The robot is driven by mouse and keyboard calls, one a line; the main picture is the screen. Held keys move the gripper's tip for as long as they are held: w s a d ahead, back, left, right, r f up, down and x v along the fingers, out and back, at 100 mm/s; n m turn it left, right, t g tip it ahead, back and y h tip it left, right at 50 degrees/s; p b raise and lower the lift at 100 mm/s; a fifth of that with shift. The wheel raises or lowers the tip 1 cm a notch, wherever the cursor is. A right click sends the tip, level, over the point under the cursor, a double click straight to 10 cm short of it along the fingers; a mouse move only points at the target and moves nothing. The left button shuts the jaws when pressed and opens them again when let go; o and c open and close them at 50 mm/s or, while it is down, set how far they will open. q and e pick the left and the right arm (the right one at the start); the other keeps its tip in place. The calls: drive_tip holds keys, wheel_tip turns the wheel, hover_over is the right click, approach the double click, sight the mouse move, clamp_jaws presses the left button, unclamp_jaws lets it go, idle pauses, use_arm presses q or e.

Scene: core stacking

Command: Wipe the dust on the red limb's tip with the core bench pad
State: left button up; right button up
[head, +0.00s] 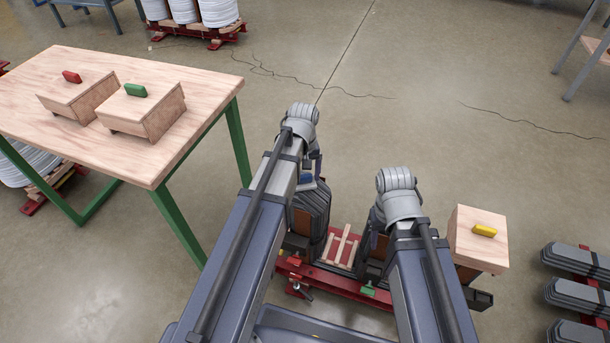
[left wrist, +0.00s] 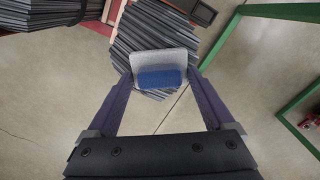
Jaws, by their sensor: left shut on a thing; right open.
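The core bench pad, with a blue top and pale base, is held between the fingers of my left gripper (left wrist: 162,78). In the left wrist view the pad (left wrist: 162,78) covers part of a dark grey laminated limb (left wrist: 150,37); I cannot tell whether it touches. In the head view this limb (head: 313,207) rises at the left of the red core frame (head: 340,287), above a small red marker (head: 294,261). I cannot make out dust on its tip. My right gripper (head: 374,232) is by the limb with the green marker (head: 368,290), its fingers mostly hidden by my arm.
A wooden table (head: 190,75) with green legs stands at the left, bearing boxes with a red handle (head: 72,77) and a green handle (head: 136,90). A yellow-handled box (head: 477,240) sits at the right. Grey lamination stacks (head: 575,260) lie far right.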

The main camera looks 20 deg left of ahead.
use_arm(q)
drive_tip(key=shift+a, duration=1.8)
drive_tip(key=shift+d, duration=0.15)
drive_tip(key=shift+s+d, duration=0.1)
drive_tip(key=shift+d, duration=1.85)
drive_tip(key=shift+f, duration=0.1)
wheel_tip(320, 180, up, 6)
drive_tip(key=p, duration=0.5)
drive_tip(key=shift+p, duration=0.4)
drive_tip(key=shift+r+p, duration=1.5)
drive_tip(key=shift+p, duration=0.05)
